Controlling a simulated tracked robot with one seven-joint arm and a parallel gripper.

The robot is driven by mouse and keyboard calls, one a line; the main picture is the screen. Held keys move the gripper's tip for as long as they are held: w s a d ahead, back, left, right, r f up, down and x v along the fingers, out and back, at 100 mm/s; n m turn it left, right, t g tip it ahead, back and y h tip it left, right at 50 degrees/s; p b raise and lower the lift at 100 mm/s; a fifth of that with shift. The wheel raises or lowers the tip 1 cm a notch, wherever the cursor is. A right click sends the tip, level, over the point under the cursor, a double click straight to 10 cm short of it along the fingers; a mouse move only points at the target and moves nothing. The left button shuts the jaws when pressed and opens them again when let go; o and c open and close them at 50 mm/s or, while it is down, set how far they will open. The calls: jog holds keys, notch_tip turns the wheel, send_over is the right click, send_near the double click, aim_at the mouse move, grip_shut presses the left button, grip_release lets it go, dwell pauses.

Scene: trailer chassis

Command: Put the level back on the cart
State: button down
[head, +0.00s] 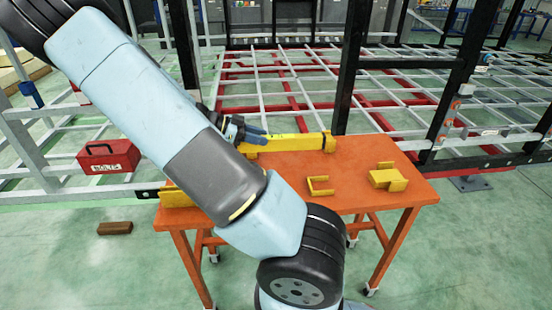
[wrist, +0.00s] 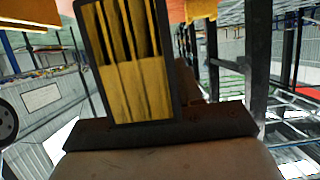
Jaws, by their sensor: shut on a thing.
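The yellow level (head: 290,140) shows in the head view as a long bar at the back edge of the orange cart (head: 345,195). My gripper (head: 250,133) is shut on it near the visible left end. I cannot tell whether the level touches the cart top or hangs just above it. In the wrist view a dark-framed part with a yellow striped face (wrist: 133,65) fills the upper middle; I cannot tell what it is. My arm hides the cart's middle left.
On the cart top are a yellow U-shaped bracket (head: 320,186), a yellow block (head: 388,177) and another yellow piece (head: 176,195) at left. A red bolts box (head: 108,157) stands at left. Black posts (head: 350,70) and the trailer frame (head: 285,75) lie behind the cart.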

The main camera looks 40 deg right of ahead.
aim_at(274, 149)
jog(key=d+f, duration=0.1)
jog(key=f, duration=0.1)
jog(key=s+d+f, duration=0.1)
jog(key=d, duration=0.1)
jog(key=s+d+f, duration=0.1)
jog(key=f, duration=0.1)
jog(key=shift+s+d+f, duration=0.2)
jog(key=shift+d+f, duration=0.05)
jog(key=shift+f, duration=0.1)
jog(key=f, duration=0.3)
jog(key=shift+d+f, duration=0.2)
jog(key=shift+f, duration=0.05)
jog(key=c, duration=0.7)
grip_release()
